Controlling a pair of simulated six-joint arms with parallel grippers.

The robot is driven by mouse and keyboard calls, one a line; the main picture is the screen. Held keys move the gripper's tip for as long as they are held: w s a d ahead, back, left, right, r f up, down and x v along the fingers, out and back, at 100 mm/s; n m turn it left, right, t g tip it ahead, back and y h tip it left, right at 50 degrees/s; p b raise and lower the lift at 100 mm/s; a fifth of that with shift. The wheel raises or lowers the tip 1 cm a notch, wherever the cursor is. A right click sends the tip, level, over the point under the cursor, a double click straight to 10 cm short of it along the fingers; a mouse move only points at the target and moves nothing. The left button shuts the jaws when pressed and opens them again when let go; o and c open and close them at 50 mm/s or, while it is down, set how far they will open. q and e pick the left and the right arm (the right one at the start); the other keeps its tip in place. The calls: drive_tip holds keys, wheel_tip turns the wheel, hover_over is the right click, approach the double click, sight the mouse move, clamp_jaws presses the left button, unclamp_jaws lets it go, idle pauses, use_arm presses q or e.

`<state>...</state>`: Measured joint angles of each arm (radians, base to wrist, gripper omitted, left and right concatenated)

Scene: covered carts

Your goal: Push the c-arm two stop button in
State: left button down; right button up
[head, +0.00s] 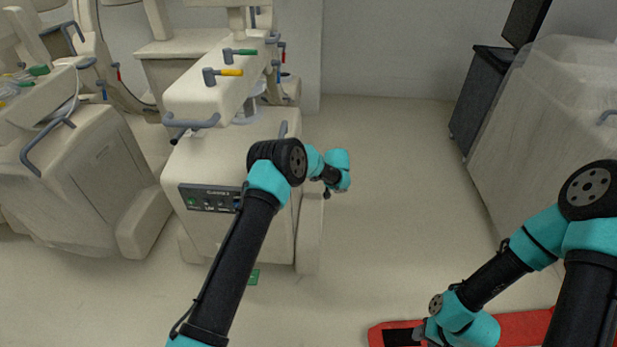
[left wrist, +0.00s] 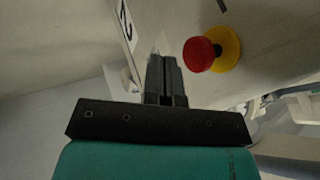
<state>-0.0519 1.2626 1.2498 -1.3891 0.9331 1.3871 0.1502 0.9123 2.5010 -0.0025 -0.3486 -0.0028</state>
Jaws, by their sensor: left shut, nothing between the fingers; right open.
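The stop button (left wrist: 198,54) is a red mushroom head on a yellow collar (left wrist: 228,46), on a pale cart face in the left wrist view. My left gripper (left wrist: 163,62) is shut and empty, with its fingertips just left of the button in that view; I see no clear contact. In the head view my left arm reaches over the right side of the cream c-arm cart (head: 240,235), and the button and left fingertips are not visible there. My right gripper (head: 425,333) is open at the bottom of the head view, low by a red object.
The cart has a dark front panel (head: 209,198) and coloured handles on top. Another cream cart (head: 85,180) stands at the left. A plastic-covered cart (head: 550,130) stands at the right. A red object (head: 525,327) lies bottom right.

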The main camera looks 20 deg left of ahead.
use_arm(q)
drive_tip(key=v, duration=1)
drive_tip(key=shift+d, duration=0.3)
drive_tip(key=shift+w, duration=0.1)
drive_tip(key=s+f+m+g+h, duration=0.2)
drive_tip(key=s+f+h, duration=0.2)
drive_tip(key=s+f, duration=0.5)
drive_tip(key=s+f+m+g+h, duration=0.15)
drive_tip(key=s+f+h, duration=0.35)
drive_tip(key=s, duration=0.8)
drive_tip(key=s+a+n, duration=0.1)
drive_tip(key=s+a, duration=0.1)
drive_tip(key=s, duration=0.9)
drive_tip(key=s+a+h, duration=0.1)
drive_tip(key=s+a, duration=0.2)
drive_tip(key=s, duration=0.9)
drive_tip(key=shift+s+n+t, duration=0.15)
drive_tip(key=shift+n+t, duration=0.2)
drive_tip(key=shift+t, duration=0.1)
